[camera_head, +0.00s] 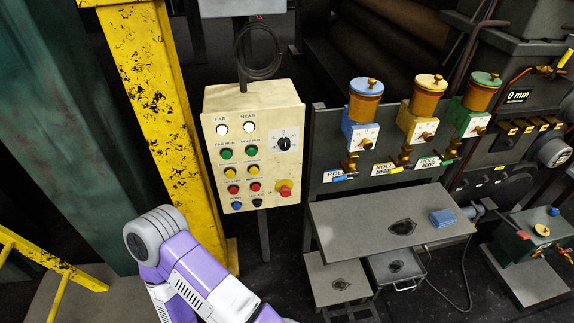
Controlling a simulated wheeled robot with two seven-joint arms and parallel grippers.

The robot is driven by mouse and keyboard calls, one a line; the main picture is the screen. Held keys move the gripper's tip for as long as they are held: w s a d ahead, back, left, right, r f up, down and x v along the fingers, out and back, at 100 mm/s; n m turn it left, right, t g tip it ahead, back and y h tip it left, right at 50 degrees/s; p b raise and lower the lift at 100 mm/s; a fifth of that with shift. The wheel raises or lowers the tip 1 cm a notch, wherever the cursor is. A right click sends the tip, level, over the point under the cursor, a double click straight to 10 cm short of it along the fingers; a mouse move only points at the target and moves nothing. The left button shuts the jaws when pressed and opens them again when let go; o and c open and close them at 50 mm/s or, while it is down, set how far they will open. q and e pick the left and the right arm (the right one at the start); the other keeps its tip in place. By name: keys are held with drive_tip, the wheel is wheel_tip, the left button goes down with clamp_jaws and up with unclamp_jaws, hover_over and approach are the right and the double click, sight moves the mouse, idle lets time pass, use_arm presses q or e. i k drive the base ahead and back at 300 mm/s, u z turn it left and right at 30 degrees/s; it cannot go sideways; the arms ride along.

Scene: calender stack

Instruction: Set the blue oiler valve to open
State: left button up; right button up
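The blue oiler (361,128) is the leftmost of three oilers on a dark panel. It has an amber reservoir with a blue cap on top and a blue block with a white dial face below. Under it is a brass valve (349,163), with a small blue lever (344,178) lying roughly sideways, close to the label plate. The lever is too small to tell its exact setting. A purple and white link of my arm shows at the bottom left, well away from the oiler. Neither gripper is in view.
A yellow oiler (418,122) and a green oiler (470,117) stand to the right. A cream control box (253,145) with buttons is to the left, beside a yellow post (165,110). A grey table (350,220) bearing a blue block (442,218) juts out below.

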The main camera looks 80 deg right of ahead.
sight(356, 175)
drive_tip(key=i, duration=0.5)
drive_tip(key=z, duration=2.95)
